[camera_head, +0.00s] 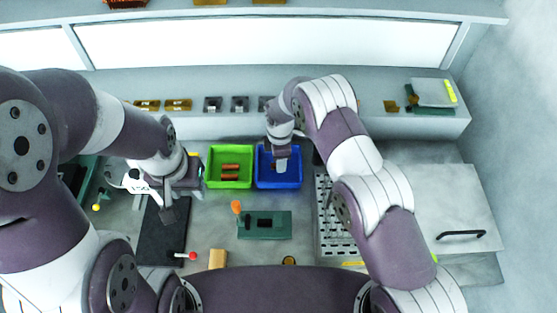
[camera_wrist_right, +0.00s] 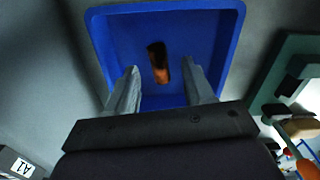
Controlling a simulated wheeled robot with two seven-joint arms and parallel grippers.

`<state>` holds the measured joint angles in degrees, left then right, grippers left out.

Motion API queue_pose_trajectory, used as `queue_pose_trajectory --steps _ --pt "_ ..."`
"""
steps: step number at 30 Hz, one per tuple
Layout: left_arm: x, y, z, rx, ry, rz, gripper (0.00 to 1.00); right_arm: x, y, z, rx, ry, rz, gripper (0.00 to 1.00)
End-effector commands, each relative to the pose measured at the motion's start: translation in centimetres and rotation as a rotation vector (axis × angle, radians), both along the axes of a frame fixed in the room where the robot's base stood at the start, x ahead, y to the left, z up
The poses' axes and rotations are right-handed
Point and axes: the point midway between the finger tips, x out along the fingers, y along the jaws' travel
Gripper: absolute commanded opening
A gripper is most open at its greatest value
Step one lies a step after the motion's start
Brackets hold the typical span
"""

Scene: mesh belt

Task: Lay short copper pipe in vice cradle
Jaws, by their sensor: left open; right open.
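A short copper pipe (camera_wrist_right: 158,62) lies in the blue tray (camera_wrist_right: 108,45), seen in the right wrist view between my right fingers. In the head view the blue tray (camera_head: 262,181) is mostly under my right gripper (camera_head: 282,163), which hides most of its contents. My right gripper (camera_wrist_right: 160,85) is open and above the pipe, not holding it. The green vice (camera_head: 276,229) stands in front of the trays; its edge shows in the right wrist view (camera_wrist_right: 262,95). My left gripper (camera_head: 180,197) is open and empty, over the left side of the bench.
A green tray (camera_head: 212,184) with copper pipes (camera_head: 230,172) stands left of the blue tray. A dark mat (camera_head: 160,240) lies at the left, with a red-knobbed lever (camera_head: 190,256) by it. A perforated metal plate (camera_head: 330,235) and a handled panel (camera_head: 440,210) are at the right. A wooden block (camera_head: 217,259) stands in front.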

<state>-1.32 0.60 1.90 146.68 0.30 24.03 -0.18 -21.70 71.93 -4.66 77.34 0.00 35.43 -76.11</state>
Motion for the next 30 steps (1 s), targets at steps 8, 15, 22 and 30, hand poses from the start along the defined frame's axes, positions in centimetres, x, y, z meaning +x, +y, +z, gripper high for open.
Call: queue_pose_trajectory --steps 8,15,22,30 --pt "0.0 0.0 1.1 0.0 0.001 0.0 0.43 0.0 0.0 -2.2 0.0 -0.001 -0.001 0.52" --pt "0.0 0.0 1.0 0.0 0.001 0.0 0.43 0.0 0.0 -2.2 0.0 -0.001 -0.001 0.07" --pt "0.0 0.0 1.0 0.0 0.0 0.0 0.43 0.0 0.0 -2.2 0.0 -0.001 -0.001 0.0" --pt "0.0 0.0 0.0 0.0 0.0 0.0 0.43 0.1 0.0 -0.4 0.002 -0.004 -0.001 0.0"
